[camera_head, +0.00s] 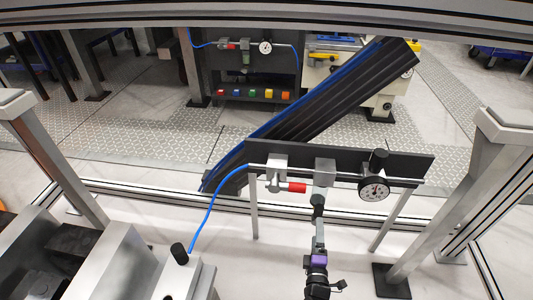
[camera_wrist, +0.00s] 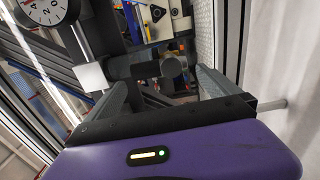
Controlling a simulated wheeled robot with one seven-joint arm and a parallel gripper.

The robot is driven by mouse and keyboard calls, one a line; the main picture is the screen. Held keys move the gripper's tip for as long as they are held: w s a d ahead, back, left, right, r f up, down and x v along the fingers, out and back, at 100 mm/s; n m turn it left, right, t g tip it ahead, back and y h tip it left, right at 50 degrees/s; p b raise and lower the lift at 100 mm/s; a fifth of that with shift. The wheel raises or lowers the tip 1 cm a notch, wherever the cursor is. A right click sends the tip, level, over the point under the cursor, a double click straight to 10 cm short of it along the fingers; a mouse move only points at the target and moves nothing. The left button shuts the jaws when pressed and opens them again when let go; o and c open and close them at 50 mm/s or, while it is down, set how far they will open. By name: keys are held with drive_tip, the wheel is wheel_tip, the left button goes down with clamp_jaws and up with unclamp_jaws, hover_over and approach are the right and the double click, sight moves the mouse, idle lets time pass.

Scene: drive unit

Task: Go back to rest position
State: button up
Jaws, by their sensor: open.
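My gripper (camera_head: 319,207) is in the middle of the head view, just below a grey block (camera_head: 325,168) on the black gauge panel. My purple-banded wrist shows below it. In the wrist view my gripper (camera_wrist: 164,80) has its two grey fingers apart. A black cylindrical handle (camera_wrist: 146,68) lies across the space between them, close to the tips. I cannot tell whether the fingers touch it. The round dial gauge (camera_head: 375,190) hangs at the panel's right, and its face also shows at the top left of the wrist view (camera_wrist: 44,8).
The black panel (camera_head: 345,160) carries a red-ended fitting (camera_head: 293,187) with a blue hose (camera_head: 212,207). Metal posts (camera_head: 455,195) stand at the right and left. A dark chute (camera_head: 325,97) slopes behind the panel. Metal blocks (camera_head: 120,265) fill the lower left.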

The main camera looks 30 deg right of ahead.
wheel_tip(320, 180, up, 8)
drive_tip(key=a+f+m+t+y, duration=0.1)
drive_tip(key=a+m+t+y, duration=0.2)
drive_tip(key=m, duration=0.3)
drive_tip(key=s+a+r+m+g+y, duration=0.15)
drive_tip(key=s+a+r, duration=0.45)
drive_tip(key=s, duration=0.6)
drive_tip(key=s+a+r+m+g+y, duration=0.1)
drive_tip(key=s+a+r+m+y, duration=0.2)
drive_tip(key=s+r, duration=0.7)
drive_tip(key=s+a+r+m+g+y, duration=0.1)
drive_tip(key=s+a+r+y, duration=0.35)
drive_tip(key=s, duration=0.85)
wheel_tip(320, 180, up, 21)
drive_tip(key=a+h+p, duration=0.1)
drive_tip(key=h+p, duration=0.1)
drive_tip(key=p, duration=1.6)
drive_tip(key=shift+w+a+p, duration=0.35)
drive_tip(key=shift+p, duration=0.05)
